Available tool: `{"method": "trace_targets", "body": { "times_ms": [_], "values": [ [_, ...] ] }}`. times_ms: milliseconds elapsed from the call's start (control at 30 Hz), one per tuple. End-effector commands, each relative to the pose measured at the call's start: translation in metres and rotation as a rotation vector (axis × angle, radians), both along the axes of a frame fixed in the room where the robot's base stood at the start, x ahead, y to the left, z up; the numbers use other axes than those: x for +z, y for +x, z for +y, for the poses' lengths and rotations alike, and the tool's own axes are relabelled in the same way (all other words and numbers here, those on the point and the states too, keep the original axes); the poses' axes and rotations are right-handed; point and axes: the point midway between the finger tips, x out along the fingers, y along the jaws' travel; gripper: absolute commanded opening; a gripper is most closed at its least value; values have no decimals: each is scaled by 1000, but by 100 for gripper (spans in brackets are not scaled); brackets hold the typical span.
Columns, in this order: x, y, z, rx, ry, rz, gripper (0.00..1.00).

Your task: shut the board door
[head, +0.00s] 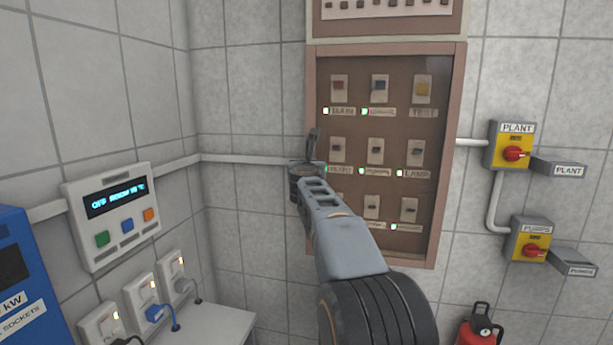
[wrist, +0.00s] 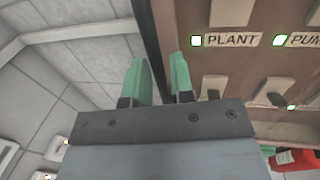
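The board (head: 311,95) is a brown framed cabinet on the back wall, with rows of small switches and labels in a dark recess. I cannot make out a separate door leaf in the head view. My gripper (head: 308,165) is at the board's left edge, about mid-height. In the wrist view its two green fingers (wrist: 162,75) stand apart with a narrow gap. A dark upright strip (wrist: 150,25) runs along the board's brown frame (wrist: 182,35) and lines up with this gap. It may be a door edge or the board's side; contact is unclear. My arm hides the board's lower left.
Yellow PLANT (head: 511,147) and PUMPS (head: 530,240) switches stick out on the right. A red extinguisher (head: 480,328) stands lower right. A white control box (head: 112,215) and plugged sockets (head: 142,300) are left. A white pipe (head: 250,160) runs left of the board.

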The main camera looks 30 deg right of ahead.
Motion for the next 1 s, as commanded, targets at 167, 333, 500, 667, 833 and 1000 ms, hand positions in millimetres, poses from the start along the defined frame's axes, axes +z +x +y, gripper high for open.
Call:
{"method": "trace_targets", "body": {
  "times_ms": [167, 333, 500, 667, 833, 1000],
  "values": [
    [-3, -33, 21, 1, -1, -3, 22],
    [-1, -61, 39, 0, -2, -3, 22],
    [0, -83, 52, 0, -2, -3, 22],
    [0, -94, 59, -1, -1, -2, 22],
    [0, -98, 62, -1, -1, -1, 22],
    [0, -98, 62, -1, -1, 0, 22]
  ]
}}
